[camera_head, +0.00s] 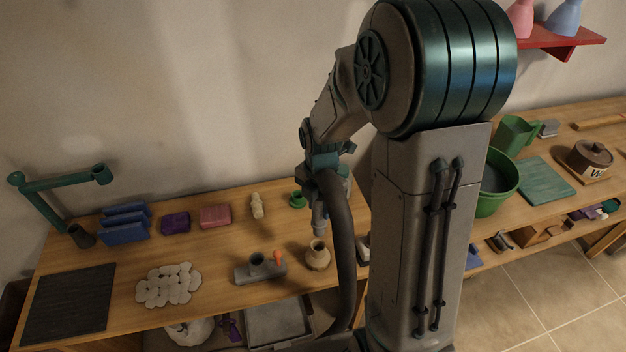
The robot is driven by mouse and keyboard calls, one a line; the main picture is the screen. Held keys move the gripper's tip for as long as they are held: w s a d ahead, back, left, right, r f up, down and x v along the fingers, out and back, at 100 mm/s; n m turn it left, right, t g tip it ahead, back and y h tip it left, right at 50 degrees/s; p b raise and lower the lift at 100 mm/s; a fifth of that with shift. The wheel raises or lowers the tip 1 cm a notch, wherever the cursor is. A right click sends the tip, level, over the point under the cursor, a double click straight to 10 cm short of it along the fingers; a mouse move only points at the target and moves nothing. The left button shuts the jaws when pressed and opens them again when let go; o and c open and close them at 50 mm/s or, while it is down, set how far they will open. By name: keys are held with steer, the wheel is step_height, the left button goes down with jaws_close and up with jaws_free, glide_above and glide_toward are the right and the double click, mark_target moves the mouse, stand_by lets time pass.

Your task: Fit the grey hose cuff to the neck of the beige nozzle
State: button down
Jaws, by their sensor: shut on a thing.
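My gripper (325,176) is above the front part of the workbench, pointing down and partly hidden by the hose. It is shut on the grey hose cuff (319,217), which hangs roughly upright below it. The thick dark hose (343,240) arches over beside the gripper and runs down past the bench's front edge. The beige nozzle (317,257) stands upright on the bench below the cuff, with its dark open neck facing up. A gap shows between the cuff's lower end and the neck. I cannot tell how exactly they line up in depth.
A grey block with a dark socket and orange lever (260,268) stands left of the nozzle. White round pads (168,285) lie further left. A small green ring-like piece (297,199) and a pale bottle-like piece (257,205) stand behind. My arm hides the bench to the right.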

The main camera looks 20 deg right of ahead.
mark_target(319, 220)
steer(key=shift+w+r+n, duration=0.2)
steer(key=shift+w+n, duration=0.05)
steer(key=shift+n, duration=0.15)
steer(key=shift+f+b, duration=2)
steer(key=shift+f, duration=0.8)
steer(key=shift+f, duration=0.1)
steer(key=shift+f+b, duration=0.65)
steer(key=shift+f, duration=0.15)
steer(key=shift+r, duration=0.1)
